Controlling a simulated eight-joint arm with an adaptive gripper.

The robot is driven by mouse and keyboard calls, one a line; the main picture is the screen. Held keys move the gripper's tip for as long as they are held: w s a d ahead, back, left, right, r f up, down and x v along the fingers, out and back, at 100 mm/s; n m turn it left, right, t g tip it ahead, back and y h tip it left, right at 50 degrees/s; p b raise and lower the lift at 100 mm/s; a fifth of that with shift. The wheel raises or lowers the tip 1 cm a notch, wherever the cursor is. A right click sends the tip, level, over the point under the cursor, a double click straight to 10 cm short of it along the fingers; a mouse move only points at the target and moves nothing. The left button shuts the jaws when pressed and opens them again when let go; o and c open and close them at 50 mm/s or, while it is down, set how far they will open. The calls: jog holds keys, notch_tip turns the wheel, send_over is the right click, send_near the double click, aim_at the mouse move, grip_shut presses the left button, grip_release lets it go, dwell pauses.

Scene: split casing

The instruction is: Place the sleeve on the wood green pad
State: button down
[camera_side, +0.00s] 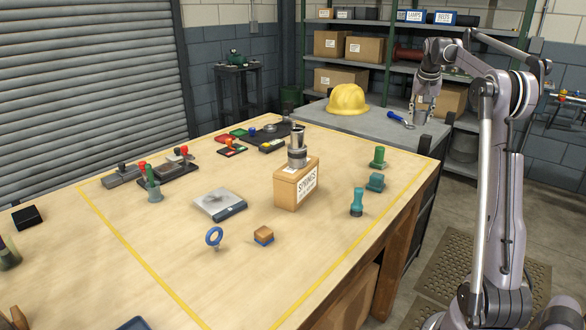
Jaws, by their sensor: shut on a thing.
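My gripper (423,110) is raised at the right, above the grey side bench and well away from the wooden table. It is shut on a small pale grey piece that blends with its fingers; I cannot tell its shape or whether it is the sleeve. A grey metal cylindrical part (297,150) stands upright on a labelled cardboard box (297,187) on the table. Flat red and green pieces (231,136) lie at the far side of the table. I cannot tell for certain which thing is the wood green pad.
Green and teal parts (376,182) stand at the table's right. A yellow hard hat (348,99) rests on the grey bench. The front of the table is mostly clear.

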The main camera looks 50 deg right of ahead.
send_over(380, 147)
notch_tip(380, 147, down, 7)
jog(key=shift+s+a+r, duration=0.15)
jog(key=shift+f, duration=2.05)
jog(key=shift+f, duration=0.2)
jog(key=c, duration=0.9)
grip_release()
